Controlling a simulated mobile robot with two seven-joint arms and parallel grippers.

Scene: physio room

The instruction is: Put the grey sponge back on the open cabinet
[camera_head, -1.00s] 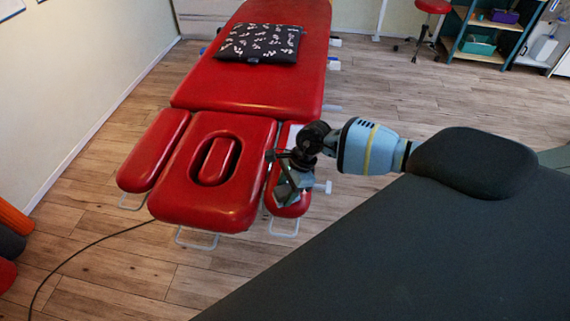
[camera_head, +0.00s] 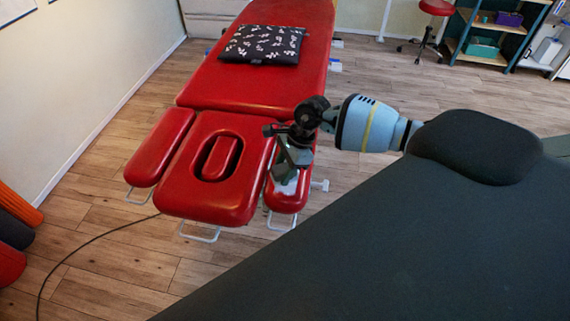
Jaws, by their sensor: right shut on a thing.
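My right gripper (camera_head: 291,160) is in the middle of the view, above the right armrest of the red treatment table, pointing left and down. It is shut on a small pale grey thing, seemingly the grey sponge (camera_head: 287,186), which is mostly hidden by the fingers. I cannot tell whether it touches the armrest below. An open cabinet (camera_head: 519,29) with a dark teal frame and wooden shelves stands at the far top right. My left gripper is not in view.
The red treatment table (camera_head: 250,90) carries a dark patterned cushion (camera_head: 264,44). A red stool (camera_head: 436,8) stands beside the cabinet. Teal and purple boxes sit on the shelves. Wooden floor (camera_head: 400,75) is clear before the cabinet.

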